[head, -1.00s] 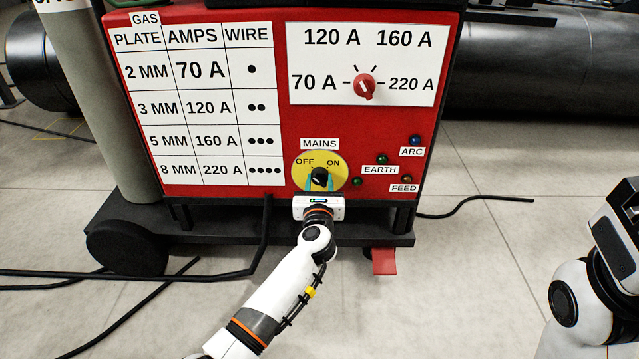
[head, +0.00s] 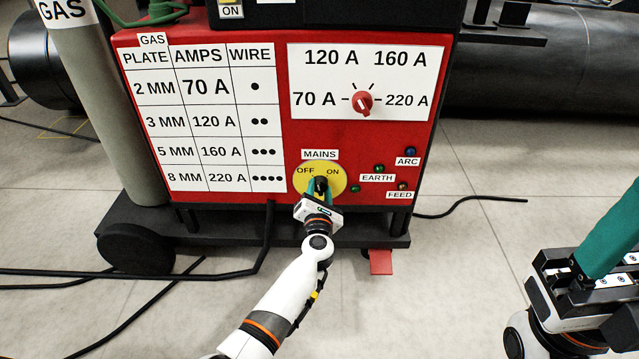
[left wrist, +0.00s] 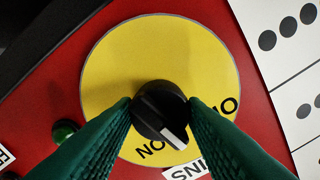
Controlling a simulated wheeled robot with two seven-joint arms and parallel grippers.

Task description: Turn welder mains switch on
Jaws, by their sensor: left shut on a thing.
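The mains switch is a black knob (head: 320,184) on a yellow disc (head: 339,186), low on the red welder front (head: 380,140). The disc carries OFF at left and ON at right, under a MAINS label (head: 320,154). My left gripper (head: 320,188) is shut on the knob, one green finger on each side. In the left wrist view, the knob (left wrist: 158,108) has a white pointer line aimed between the ON and OFF words, towards the MAINS label. My right gripper (head: 608,240) is at the right edge, partly cut off; one green finger shows.
A red selector knob (head: 362,102) sits above on a white ampere panel. Small lamps, including a green one (head: 355,188), are right of the switch. A grey gas cylinder (head: 105,110) stands left. Black cables (head: 140,275) lie on the floor.

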